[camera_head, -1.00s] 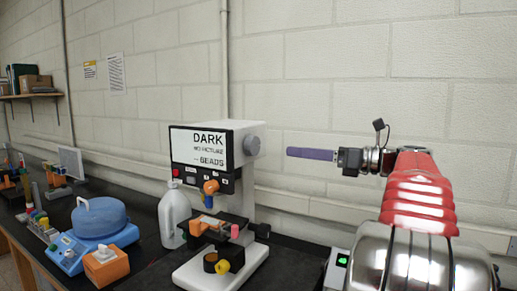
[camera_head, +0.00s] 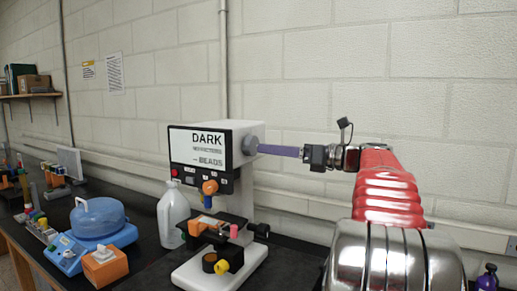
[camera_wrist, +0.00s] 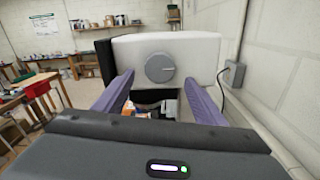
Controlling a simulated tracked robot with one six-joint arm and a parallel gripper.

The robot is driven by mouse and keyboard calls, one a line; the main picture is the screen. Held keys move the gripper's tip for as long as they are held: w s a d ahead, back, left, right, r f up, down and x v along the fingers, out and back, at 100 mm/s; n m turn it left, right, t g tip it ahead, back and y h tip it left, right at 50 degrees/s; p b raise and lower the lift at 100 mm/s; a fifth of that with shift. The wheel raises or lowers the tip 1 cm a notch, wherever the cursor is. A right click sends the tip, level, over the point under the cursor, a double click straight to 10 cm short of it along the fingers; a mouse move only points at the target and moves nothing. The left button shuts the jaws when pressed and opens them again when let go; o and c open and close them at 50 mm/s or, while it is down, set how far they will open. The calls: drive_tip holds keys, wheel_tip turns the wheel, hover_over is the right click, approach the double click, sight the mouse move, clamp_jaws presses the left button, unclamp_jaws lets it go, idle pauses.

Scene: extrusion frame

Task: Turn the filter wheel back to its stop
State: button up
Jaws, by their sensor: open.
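The filter wheel (camera_head: 251,145) is a round grey knob on the right side of the white instrument head (camera_head: 238,126). In the wrist view the knob (camera_wrist: 160,68) faces me, with a light pointer line running from its middle to the right. My gripper (camera_head: 262,149) reaches toward it from the right, its purple fingers level with the knob. In the wrist view my gripper (camera_wrist: 160,86) is open, one finger on each side below the knob. The fingers look apart from the knob, though the head view overlaps their tips with its edge.
A white jug (camera_head: 172,215) stands left of the instrument. Its stage (camera_head: 220,226) and base lie below the head. A blue centrifuge-like device (camera_head: 98,219) and an orange box (camera_head: 105,266) stand further left. A block wall runs behind. A wall socket (camera_wrist: 233,73) with cable shows at right.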

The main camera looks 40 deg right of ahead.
sight(255, 147)
drive_tip(key=x, duration=0.6)
drive_tip(key=shift+c, duration=0.5)
drive_tip(key=shift+d, duration=0.1)
drive_tip(key=c, duration=0.9)
